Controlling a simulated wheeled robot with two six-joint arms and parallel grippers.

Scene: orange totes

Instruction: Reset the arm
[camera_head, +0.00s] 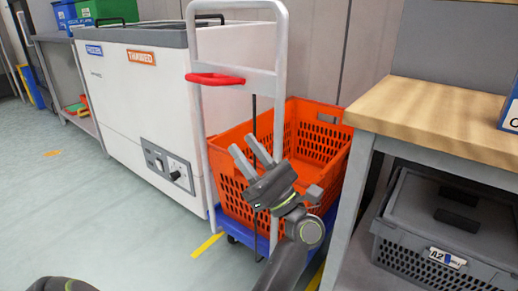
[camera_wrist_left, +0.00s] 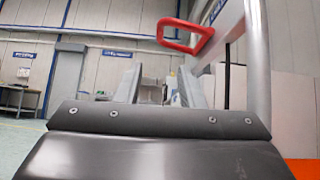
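My left gripper (camera_head: 247,149) is raised in front of the orange tote (camera_head: 328,122) in the head view. Its two grey fingers stand apart with nothing between them, and they point up and to the left. The left wrist view also shows the spread, empty fingers (camera_wrist_left: 160,88). The gripper and forearm hide part of the tote's front and the cart. The inside of the tote that shows looks empty. My right gripper is not in view.
The tote sits on a blue cart (camera_head: 247,234) with a white frame and red handle (camera_head: 215,79). A white chest freezer (camera_head: 140,100) stands left. A wooden-topped table (camera_head: 440,115) stands right, with a lidded grey crate (camera_head: 440,225) beneath. Floor at left is clear.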

